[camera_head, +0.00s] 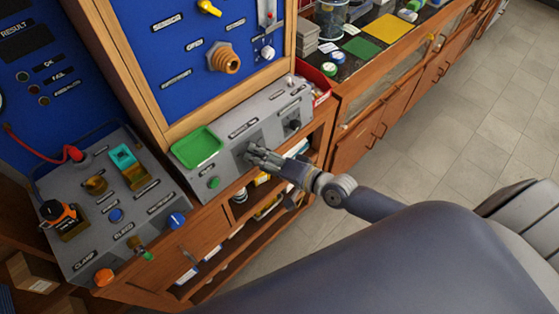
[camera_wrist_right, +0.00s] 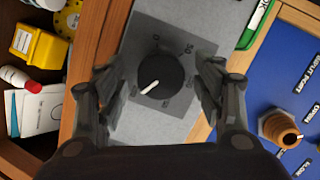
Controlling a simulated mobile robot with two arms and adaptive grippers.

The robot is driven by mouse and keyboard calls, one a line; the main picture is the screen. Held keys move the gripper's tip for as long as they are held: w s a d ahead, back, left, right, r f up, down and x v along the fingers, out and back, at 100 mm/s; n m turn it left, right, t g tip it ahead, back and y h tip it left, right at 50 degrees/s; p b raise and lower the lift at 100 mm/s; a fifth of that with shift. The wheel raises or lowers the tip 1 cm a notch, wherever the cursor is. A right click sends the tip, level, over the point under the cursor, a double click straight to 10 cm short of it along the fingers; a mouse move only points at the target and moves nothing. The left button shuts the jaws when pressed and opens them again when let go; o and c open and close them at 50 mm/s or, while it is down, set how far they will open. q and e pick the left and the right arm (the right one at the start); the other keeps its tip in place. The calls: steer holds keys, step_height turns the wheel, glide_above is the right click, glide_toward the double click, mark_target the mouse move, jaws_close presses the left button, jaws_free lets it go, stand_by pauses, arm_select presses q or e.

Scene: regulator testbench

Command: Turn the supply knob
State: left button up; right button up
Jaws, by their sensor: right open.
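The supply knob (camera_wrist_right: 160,75) is a black round dial with a white pointer, on a dark square plate with a printed scale. In the wrist view its pointer aims to the lower left. My right gripper (camera_wrist_right: 160,100) is open, with one finger on each side of the knob and a visible gap to it. In the head view my right gripper (camera_head: 256,153) is at the front of the grey sloped panel (camera_head: 225,165) and largely hides the knob there. My left gripper is not in view.
A green tray (camera_head: 197,147) and a green button (camera_head: 214,182) sit left of the gripper on the panel. Another dark knob (camera_head: 293,124) is to its right. A blue board with a brass fitting (camera_head: 224,58) rises behind. Shelves with boxes lie below.

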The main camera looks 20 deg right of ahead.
steer(key=v, duration=1.1)
steer(key=d+f+n+g+h+b, duration=0.15)
steer(key=d+f, duration=0.25)
steer(key=f, duration=0.5)
steer(key=d+f+n+h+b, duration=0.1)
steer(key=d+f+h, duration=0.2)
steer(key=f, duration=0.6)
steer(key=s+d+f+n+g+h+b, duration=0.15)
steer(key=s+f, duration=0.25)
steer(key=f, duration=0.4)
steer(key=s+d+f+g, duration=0.1)
steer(key=s+d+f, duration=0.1)
steer(key=s+f, duration=0.45)
steer(key=s+a+f+n+g+b, duration=0.1)
steer(key=s+a+f+n+g, duration=0.2)
steer(key=s+f, duration=0.7)
steer(key=s+a+f+n+g+h+b, duration=0.1)
steer(key=s+a+f+n+g, duration=0.2)
steer(key=s+f, duration=0.6)
steer(key=s+a+g, duration=0.1)
steer(key=s+a, duration=0.1)
steer(key=s, duration=0.1)
steer(key=shift+s+f+g+h+b, duration=0.3)
steer(key=shift+s+f, duration=0.05)
steer(key=shift+f, duration=0.05)
